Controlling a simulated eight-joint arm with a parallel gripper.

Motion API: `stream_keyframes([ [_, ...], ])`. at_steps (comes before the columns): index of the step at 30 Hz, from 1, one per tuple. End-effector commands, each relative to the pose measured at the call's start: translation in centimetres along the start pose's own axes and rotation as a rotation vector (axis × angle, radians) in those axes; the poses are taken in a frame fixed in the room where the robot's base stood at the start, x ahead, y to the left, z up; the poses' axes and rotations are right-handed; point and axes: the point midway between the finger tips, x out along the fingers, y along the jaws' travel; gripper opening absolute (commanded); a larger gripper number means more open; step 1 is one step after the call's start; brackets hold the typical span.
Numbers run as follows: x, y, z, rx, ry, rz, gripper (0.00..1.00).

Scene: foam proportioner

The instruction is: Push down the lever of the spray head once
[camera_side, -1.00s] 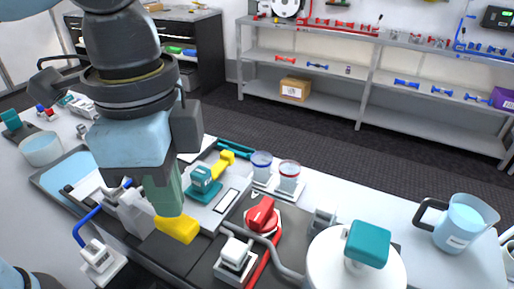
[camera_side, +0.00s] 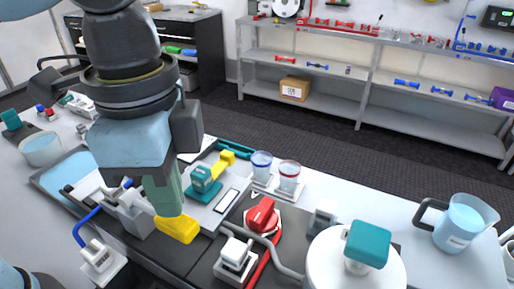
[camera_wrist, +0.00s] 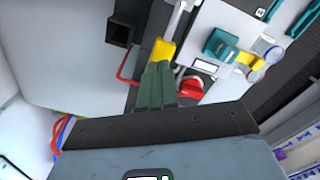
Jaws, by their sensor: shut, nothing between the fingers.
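A yellow lever (camera_side: 178,229) shows just under my fingertips in the side view. It seems to belong to the grey-white spray head (camera_side: 132,212), which my gripper partly hides. My gripper (camera_side: 168,210) is shut and empty, its green fingers pointing down at the lever. In the wrist view the closed fingertips (camera_wrist: 158,66) overlap the near end of the yellow lever (camera_wrist: 162,48). I cannot tell whether they touch it or how far it is pressed.
A teal valve with a yellow handle (camera_side: 207,178) stands behind. A red knob (camera_side: 262,215), a white switch block (camera_side: 236,256) and a white round vessel with a teal knob (camera_side: 368,244) are to the right. Two small cups and a jug (camera_side: 462,224) stand farther right.

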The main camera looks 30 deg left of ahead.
Motion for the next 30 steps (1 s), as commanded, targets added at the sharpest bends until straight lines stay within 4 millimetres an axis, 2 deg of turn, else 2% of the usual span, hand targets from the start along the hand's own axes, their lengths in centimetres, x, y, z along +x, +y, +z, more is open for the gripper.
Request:
stream_keyframes([
  [8, 0.2, 0.0, 0.0, 0.000, 0.000, 0.000, 0.00],
  [30, 2.8, 0.0, 0.0, 0.000, -0.001, 0.000, 0.00],
])
